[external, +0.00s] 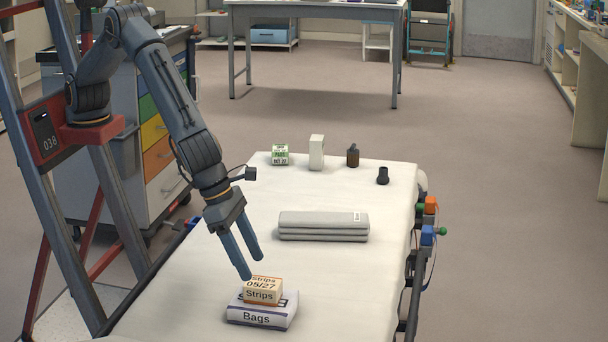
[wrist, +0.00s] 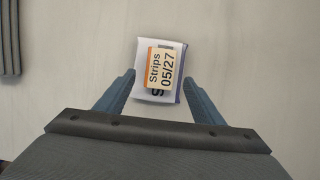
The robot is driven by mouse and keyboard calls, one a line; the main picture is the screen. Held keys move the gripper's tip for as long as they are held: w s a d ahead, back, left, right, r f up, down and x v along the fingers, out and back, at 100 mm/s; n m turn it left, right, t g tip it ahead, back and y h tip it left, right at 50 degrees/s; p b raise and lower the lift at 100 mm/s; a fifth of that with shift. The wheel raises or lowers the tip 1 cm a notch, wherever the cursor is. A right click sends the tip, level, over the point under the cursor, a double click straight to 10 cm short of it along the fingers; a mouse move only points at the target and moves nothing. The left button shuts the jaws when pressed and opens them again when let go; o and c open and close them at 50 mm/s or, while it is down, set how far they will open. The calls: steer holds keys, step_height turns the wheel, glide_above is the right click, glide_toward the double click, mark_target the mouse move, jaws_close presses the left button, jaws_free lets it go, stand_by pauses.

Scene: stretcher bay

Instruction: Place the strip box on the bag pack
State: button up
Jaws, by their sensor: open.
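The strip box (external: 262,290), beige with an orange band and "Strips 05/27" on top, rests on the bag pack (external: 256,317). The bag pack is white with a purple edge and "Bags" on its front, and lies flat on the white stretcher. In the wrist view the strip box (wrist: 165,69) sits within the outline of the bag pack (wrist: 187,52), leaving a border of the pack showing. My gripper (external: 251,267) is open and empty just above the strip box. In the wrist view its two fingers (wrist: 160,92) are spread to either side, apart from the box.
A folded grey blanket (external: 323,226) lies mid-stretcher. At the far end stand a green-white box (external: 280,155), a white carton (external: 317,152), a dark brown bottle (external: 352,155) and a small black item (external: 383,176). The sheet (external: 190,285) left of the pack is clear.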

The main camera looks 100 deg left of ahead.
steer(key=v, duration=0.5)
steer(key=s+a+r+n+g, duration=0.1)
steer(key=s+a+n, duration=0.2)
steer(key=a+n, duration=0.5)
steer(key=s+a+r+n+g, duration=0.1)
steer(key=s+a+n, duration=0.25)
steer(key=a, duration=0.75)
steer(key=s+a+r+n+g, duration=0.1)
steer(key=s+a+n, duration=0.2)
steer(key=a+n, duration=0.5)
steer(key=s+a+n+g, duration=0.1)
steer(key=s+a+n, duration=1.5)
steer(key=s, duration=0.5)
steer(key=shift+s+a+f, duration=0.3)
steer(key=shift+a+f, duration=0.1)
steer(key=shift+a, duration=0.45)
